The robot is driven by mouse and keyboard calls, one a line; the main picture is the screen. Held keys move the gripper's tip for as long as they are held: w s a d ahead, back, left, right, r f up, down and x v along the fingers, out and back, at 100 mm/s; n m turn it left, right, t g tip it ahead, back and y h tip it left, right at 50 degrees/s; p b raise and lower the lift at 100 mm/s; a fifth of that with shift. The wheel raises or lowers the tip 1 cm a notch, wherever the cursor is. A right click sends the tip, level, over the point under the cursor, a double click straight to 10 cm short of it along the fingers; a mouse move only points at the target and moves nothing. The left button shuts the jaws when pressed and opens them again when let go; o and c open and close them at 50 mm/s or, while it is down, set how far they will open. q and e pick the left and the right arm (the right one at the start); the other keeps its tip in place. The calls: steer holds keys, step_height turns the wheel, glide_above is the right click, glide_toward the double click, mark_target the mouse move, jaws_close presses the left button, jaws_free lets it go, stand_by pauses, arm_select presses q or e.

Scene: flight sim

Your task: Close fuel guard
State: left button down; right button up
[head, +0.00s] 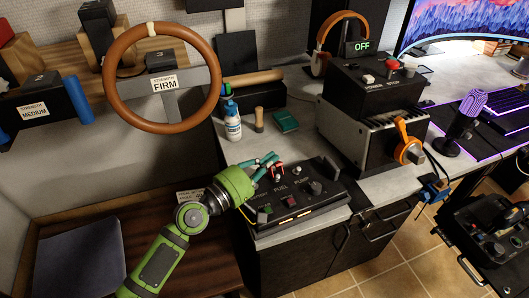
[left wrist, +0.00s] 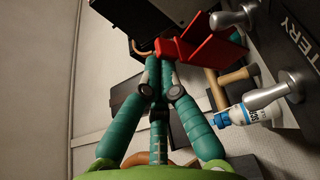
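The control panel (head: 300,210) carries the labels FUEL and PUMP, with switches and a knob. The red fuel guard (head: 278,169) stands up at the panel's back left; it also shows in the left wrist view (left wrist: 208,45), tilted up from the panel. My left gripper (head: 268,160) reaches over the panel from the left. Its teal fingers come together in the left wrist view (left wrist: 160,62), with the tips right at the guard's edge. I cannot tell whether they touch it or only overlap it. The switch under the guard is hidden. My right gripper is not in view.
A black box with a red button (head: 370,85) and a throttle with an orange handle (head: 408,142) stand to the right. A steering wheel (head: 108,55) rises at the left. A white bottle (head: 232,125) stands behind the panel. Metal toggles (left wrist: 262,96) sit close to the fingers.

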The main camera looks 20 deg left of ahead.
arm_select(q)
steer(key=shift+s+d+f, duration=0.45)
steer(key=shift+s+d, duration=0.05)
steer(key=shift+s, duration=0.15)
steer(key=shift+f, duration=0.1)
stand_by(0.3)
